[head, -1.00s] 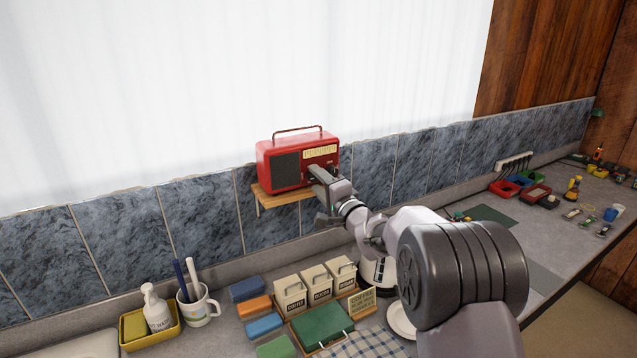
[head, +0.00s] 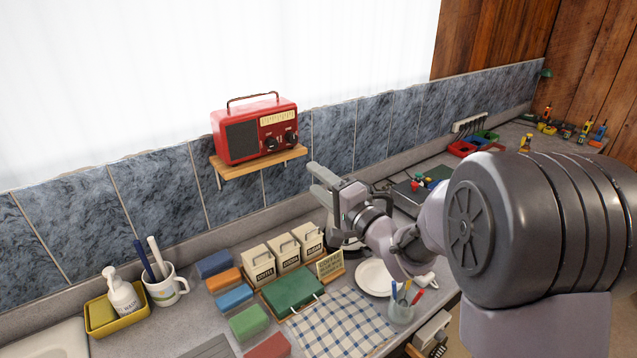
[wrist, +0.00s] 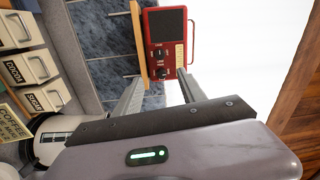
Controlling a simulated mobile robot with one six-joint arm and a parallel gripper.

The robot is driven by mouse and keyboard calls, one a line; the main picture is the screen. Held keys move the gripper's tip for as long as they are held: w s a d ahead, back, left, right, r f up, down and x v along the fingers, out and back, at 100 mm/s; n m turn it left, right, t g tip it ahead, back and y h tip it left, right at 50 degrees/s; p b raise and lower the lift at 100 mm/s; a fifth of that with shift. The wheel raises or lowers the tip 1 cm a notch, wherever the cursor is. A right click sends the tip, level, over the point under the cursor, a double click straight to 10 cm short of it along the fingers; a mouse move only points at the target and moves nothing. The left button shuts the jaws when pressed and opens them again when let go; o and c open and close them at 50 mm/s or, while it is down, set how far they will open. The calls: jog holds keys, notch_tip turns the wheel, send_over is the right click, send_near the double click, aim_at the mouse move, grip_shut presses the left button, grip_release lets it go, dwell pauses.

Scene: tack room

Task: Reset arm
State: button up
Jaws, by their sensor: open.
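My gripper (head: 318,184) is open and empty in the head view, in the air to the right of the wooden shelf and above the counter. In the wrist view its two fingers (wrist: 158,90) are spread apart with nothing between them. The red radio (head: 254,130) stands upright on the small wooden wall shelf (head: 262,163), apart from the gripper. The radio also shows beyond the fingers in the wrist view (wrist: 168,30), turned sideways, with its knobs and dial in sight.
Below are labelled canisters (head: 284,257), a green case (head: 293,291), a checked cloth (head: 341,325), a white plate (head: 376,278) and a cup of pens (head: 402,308). A mug (head: 163,287) and yellow tray (head: 118,311) stand left. An appliance behind my gripper is partly hidden.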

jog(key=s+d+f+g+h+b, duration=0.2)
jog(key=s+d+f+h+b, duration=0.3)
jog(key=s+d+h+b, duration=0.45)
jog(key=s+a+f+n+g+b, duration=0.1)
jog(key=s+f, duration=0.5)
jog(key=s, duration=0.7)
jog(key=s+f+n+g+y+b, duration=0.1)
jog(key=s+f+n+g+b, duration=0.2)
jog(key=s, duration=1)
notch_tip(320, 180, down, 4)
jog(key=n+g, duration=0.1)
jog(key=g, duration=0.2)
jog(key=shift+a+g, duration=0.3)
jog(key=shift+a, duration=0.1)
jog(key=shift+s, duration=0.1)
